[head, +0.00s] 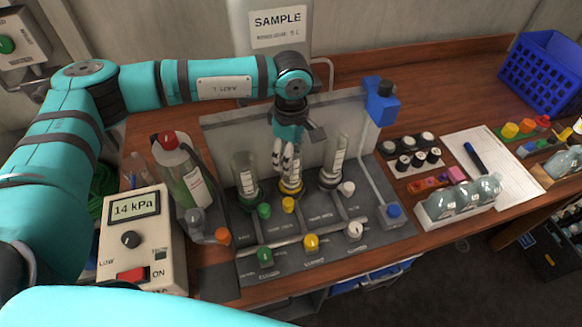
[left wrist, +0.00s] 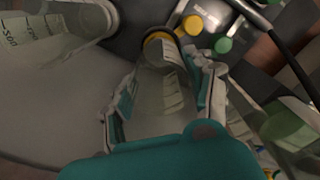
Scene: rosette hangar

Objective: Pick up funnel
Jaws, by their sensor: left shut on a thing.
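The middle clear funnel (head: 291,184) with a yellow ring stands upright in the grey manifold board. My left gripper (head: 284,167) reaches down over it from above and is shut on it. In the left wrist view the clear funnel (left wrist: 162,95) with printed marks lies between the two fingers, its yellow ring beyond the tips. A funnel with a green base (head: 245,175) stands to the left and one with a white base (head: 334,165) to the right. My right gripper is not in view.
A red-capped bottle (head: 183,175) and a gauge box (head: 138,240) reading 14 kPa stand left. A blue-topped post (head: 381,103) rises at the manifold's right. Dark caps (head: 414,150), a rack of clear bottles (head: 460,200) and a blue basket (head: 541,72) are further right.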

